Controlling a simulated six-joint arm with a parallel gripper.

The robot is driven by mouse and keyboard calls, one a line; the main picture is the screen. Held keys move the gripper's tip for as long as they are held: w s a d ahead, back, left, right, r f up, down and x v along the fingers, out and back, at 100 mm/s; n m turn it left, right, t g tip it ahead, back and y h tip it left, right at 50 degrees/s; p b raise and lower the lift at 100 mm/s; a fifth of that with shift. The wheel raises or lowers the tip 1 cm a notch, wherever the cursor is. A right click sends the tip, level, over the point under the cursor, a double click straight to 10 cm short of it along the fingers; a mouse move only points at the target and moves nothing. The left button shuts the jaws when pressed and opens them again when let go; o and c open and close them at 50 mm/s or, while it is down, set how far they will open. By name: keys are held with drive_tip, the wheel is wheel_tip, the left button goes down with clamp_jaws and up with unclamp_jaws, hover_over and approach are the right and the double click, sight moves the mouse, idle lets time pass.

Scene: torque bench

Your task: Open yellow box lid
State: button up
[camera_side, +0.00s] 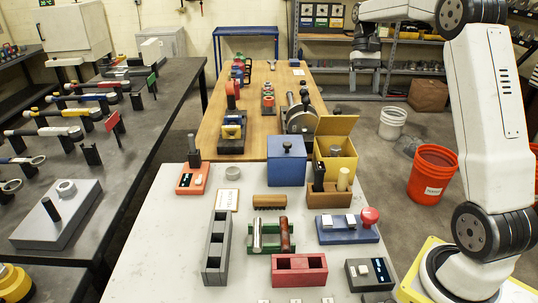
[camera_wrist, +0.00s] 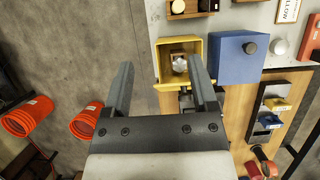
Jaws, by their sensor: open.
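The yellow box (camera_side: 336,168) stands at the far right of the grey table in the side view, beside the blue box (camera_side: 287,165). Its yellow lid (camera_side: 337,125) is raised at the back, and the top is open. A small object with a pale top (camera_wrist: 180,64) shows inside it in the wrist view. The yellow box also shows in the wrist view (camera_wrist: 161,64), near the fingertips. My gripper (camera_wrist: 160,66) is open, with nothing seen between its fingers. In the side view my wrist is at the top, apart from the box.
A wooden block with a black and a cream peg (camera_side: 328,197) stands in front of the yellow box. A card (camera_side: 227,200) reads yellow. A wooden bench (camera_side: 268,100) with fixtures lies behind. Orange (camera_side: 432,174) and white (camera_side: 392,123) buckets stand on the floor at right.

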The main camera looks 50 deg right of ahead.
drive_tip(key=shift+s+a+r, duration=0.3)
drive_tip(key=shift+s, duration=0.25)
drive_tip(key=shift+s+a+r, duration=0.3)
drive_tip(key=shift+s, duration=0.25)
drive_tip(key=t+h, duration=0.3)
approach(335, 121)
drive_tip(key=shift+w+d+r, duration=0.2)
drive_tip(key=shift+d+r, duration=0.05)
drive_tip(key=shift+d, duration=0.3)
drive_tip(key=shift+w+d+r, duration=0.2)
drive_tip(key=shift+d+r, duration=0.05)
drive_tip(key=shift+d, duration=0.35)
drive_tip(key=shift+f, duration=3.95)
clamp_jaws()
